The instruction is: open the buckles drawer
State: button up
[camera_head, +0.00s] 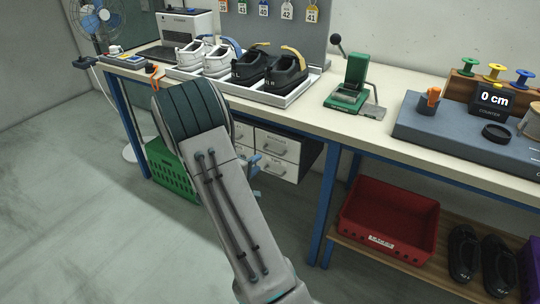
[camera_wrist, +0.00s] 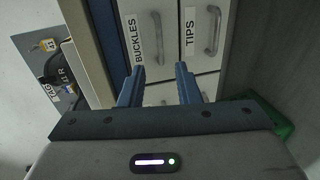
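The buckles drawer (camera_wrist: 138,60) is a white front with a "BUCKLES" label and a grey bar handle (camera_wrist: 158,38). It looks shut. The wrist view is turned sideways, with the bench on its left, so this appears to be the upper right drawer (camera_head: 278,145) in the head view, where labels are unreadable. My gripper (camera_wrist: 157,76) is open and empty, its two blue fingers apart and pointing at the drawer fronts. In the picture the handle lies beyond and between the fingertips, with no contact visible. In the head view my arm hides most of my gripper (camera_head: 254,165).
The tips drawer (camera_wrist: 190,58) with its own handle (camera_wrist: 212,32) is beside the buckles drawer. A blue bench leg (camera_head: 328,200) stands right of the drawers. A green crate (camera_head: 170,172) is at left, a red bin (camera_head: 390,222) on the lower shelf. The floor in front is clear.

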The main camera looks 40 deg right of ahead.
aim_at(270, 154)
jog(key=x, duration=1)
jog(key=shift+c, duration=0.3)
grip_shut()
